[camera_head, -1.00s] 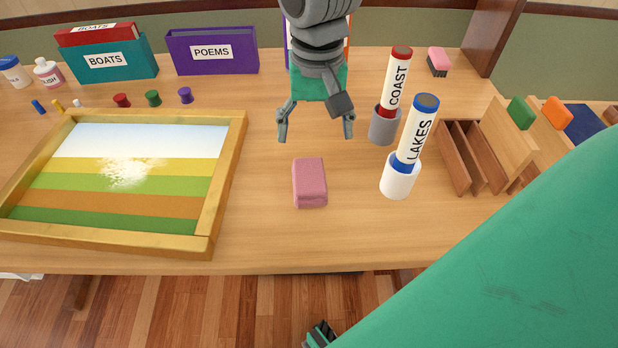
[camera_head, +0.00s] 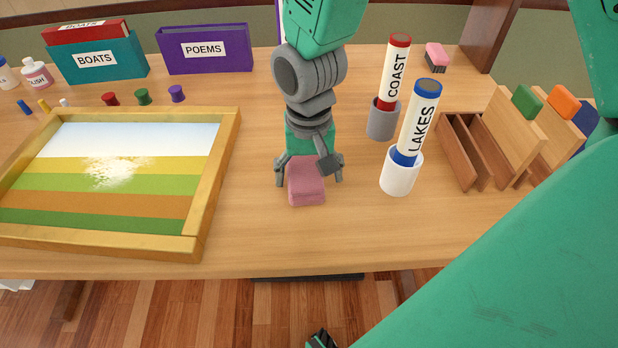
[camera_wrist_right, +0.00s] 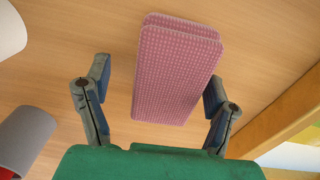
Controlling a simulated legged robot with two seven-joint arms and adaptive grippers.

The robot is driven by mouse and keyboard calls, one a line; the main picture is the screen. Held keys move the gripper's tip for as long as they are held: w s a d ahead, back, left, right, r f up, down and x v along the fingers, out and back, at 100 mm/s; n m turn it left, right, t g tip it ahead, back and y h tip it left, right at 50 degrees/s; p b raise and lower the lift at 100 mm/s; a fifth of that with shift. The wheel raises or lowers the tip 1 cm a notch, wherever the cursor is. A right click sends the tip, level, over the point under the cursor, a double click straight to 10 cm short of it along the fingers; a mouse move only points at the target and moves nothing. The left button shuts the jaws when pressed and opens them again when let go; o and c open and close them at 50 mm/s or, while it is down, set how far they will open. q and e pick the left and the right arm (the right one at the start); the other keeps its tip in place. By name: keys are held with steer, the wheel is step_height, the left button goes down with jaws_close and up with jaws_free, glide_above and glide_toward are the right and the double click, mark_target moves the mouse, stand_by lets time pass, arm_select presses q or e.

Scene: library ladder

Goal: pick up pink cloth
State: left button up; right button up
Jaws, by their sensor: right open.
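The pink cloth (camera_head: 306,190) is a folded, thick block lying on the wooden table in front of my right gripper. My right gripper (camera_head: 309,180) is open, with one finger at each side of the cloth's far end. In the right wrist view the textured cloth (camera_wrist_right: 177,70) lies between the two spread fingers, with gaps on both sides. The gripper hides part of the cloth's far end in the head view. My left gripper is not in view.
A framed striped picture (camera_head: 218,165) with white powder lies left of the cloth. Right of it stand a white cup (camera_head: 398,180) with the LAKES tube, a grey cup (camera_head: 382,122) with the COAST tube, and a wooden rack (camera_head: 465,150). The table's front edge is close below.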

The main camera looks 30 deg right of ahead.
mark_target(305, 170)
steer(key=shift+a+r, duration=0.15)
steer(key=shift+a, duration=0.25)
steer(key=shift+a+r, duration=0.1)
steer(key=shift+a, duration=0.2)
steer(key=c, duration=0.5)
steer(key=shift+a, duration=0.2)
steer(key=c, duration=0.7)
steer(key=shift+c, duration=0.2)
steer(key=shift+d, duration=0.6)
steer(key=shift+d+r, duration=0.15)
steer(key=shift+r, duration=0.2)
steer(key=r+p, duration=0.1)
steer(key=r, duration=0.2)
steer(key=r+p, duration=0.1)
steer(key=r, duration=0.2)
steer(key=a+r+p, duration=0.1)
steer(key=r, duration=0.2)
steer(key=shift+a, duration=0.1)
steer(key=shift+d+r, duration=0.15)
steer(key=shift+d, duration=0.3)
steer(key=shift+o, duration=0.6)
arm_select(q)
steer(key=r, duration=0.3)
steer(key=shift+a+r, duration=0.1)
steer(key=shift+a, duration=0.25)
